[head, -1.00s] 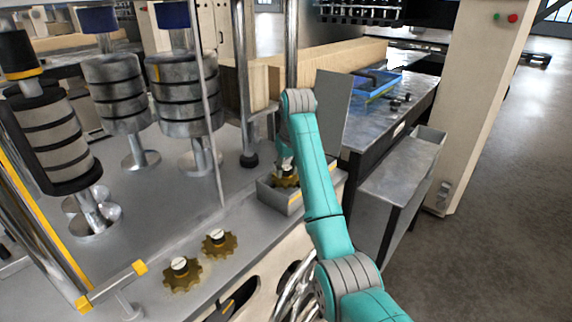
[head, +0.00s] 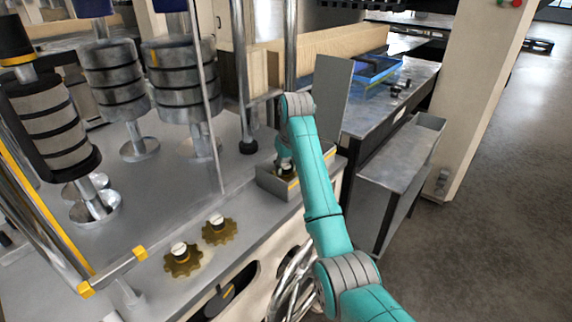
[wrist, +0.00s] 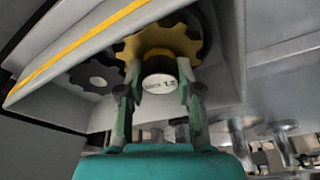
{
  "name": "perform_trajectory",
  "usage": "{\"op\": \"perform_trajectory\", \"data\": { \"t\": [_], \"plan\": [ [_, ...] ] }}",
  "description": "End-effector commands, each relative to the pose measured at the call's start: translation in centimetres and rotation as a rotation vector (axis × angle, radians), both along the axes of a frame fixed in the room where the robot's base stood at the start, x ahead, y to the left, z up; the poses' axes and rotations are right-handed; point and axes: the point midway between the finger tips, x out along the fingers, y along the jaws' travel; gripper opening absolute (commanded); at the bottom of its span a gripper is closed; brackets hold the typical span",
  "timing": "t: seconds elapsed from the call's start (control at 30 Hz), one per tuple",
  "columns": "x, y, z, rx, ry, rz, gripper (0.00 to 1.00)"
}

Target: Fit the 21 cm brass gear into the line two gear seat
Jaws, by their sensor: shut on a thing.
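A brass gear (wrist: 160,42) with a dark hub and a white cap (wrist: 160,83) marked 21 cm shows in the wrist view. My gripper (wrist: 160,95) is shut on its hub, with one finger on each side. In the head view, my gripper (head: 284,150) points down at an open grey box (head: 278,185) at the deck's edge, and my arm hides part of it. Two more brass gears with white-topped hubs, a nearer one (head: 183,261) and a farther one (head: 219,230), lie on the grey deck. I cannot tell which place is the line two gear seat.
A dark gear shape (wrist: 93,77) lies beside the held gear. Metal rollers (head: 183,85) and a thin upright rod (head: 208,100) stand left of my arm. A grey panel (head: 331,95) stands behind the box. A metal bench (head: 400,165) is at right, with open floor beyond.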

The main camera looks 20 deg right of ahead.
Motion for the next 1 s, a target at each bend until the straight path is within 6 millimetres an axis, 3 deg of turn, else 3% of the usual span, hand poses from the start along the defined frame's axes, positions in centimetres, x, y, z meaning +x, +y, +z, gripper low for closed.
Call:
{"op": "perform_trajectory", "data": {
  "t": [0.4,0.43,0.53,0.83,1.0],
  "plan": [
    [0.04,0.03,-0.14,0.000,-0.002,0.000,0.00],
    [0.04,0.03,-0.14,0.000,-0.002,0.000,0.37],
    [0.03,0.03,-0.17,0.000,-0.001,0.000,0.62],
    [-0.01,0.03,-0.28,0.000,0.001,0.000,0.64],
    [0.02,-0.05,0.64,0.000,-0.001,0.000,0.64]
  ]
}}
